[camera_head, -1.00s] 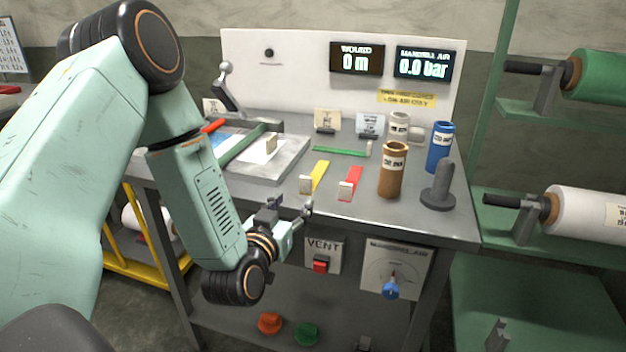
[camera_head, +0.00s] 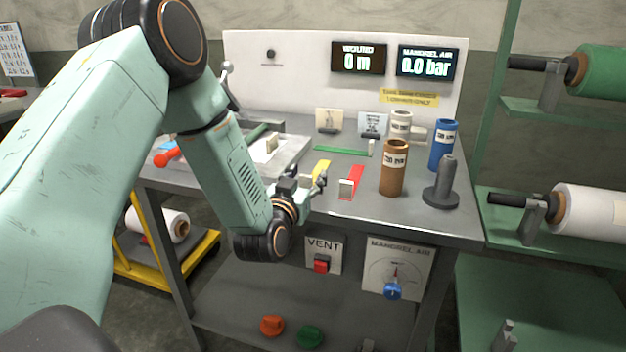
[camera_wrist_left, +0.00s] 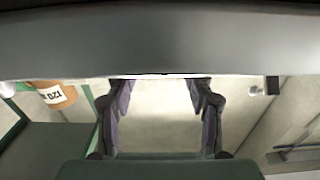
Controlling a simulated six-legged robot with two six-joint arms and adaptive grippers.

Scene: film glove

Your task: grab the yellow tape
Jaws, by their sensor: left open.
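The yellow tape (camera_head: 321,168) is a short flat strip on the grey workbench, left of a similar red strip (camera_head: 352,181). My left gripper (camera_head: 316,184) is at the bench's front edge, just in front of the yellow tape, and hides its near end. The gripper is open, its two dark fingers (camera_wrist_left: 160,92) spread with nothing between them in the left wrist view. That view does not show the yellow tape. I cannot tell whether the gripper touches the tape. My right gripper is not in view.
A brown core (camera_head: 393,167), blue core (camera_head: 442,145) and dark peg (camera_head: 441,185) stand to the right. A green strip (camera_head: 340,151) lies behind. The bench edge (camera_wrist_left: 160,45) crosses the wrist view. Below are a vent button (camera_head: 321,263) and blue knob (camera_head: 393,291).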

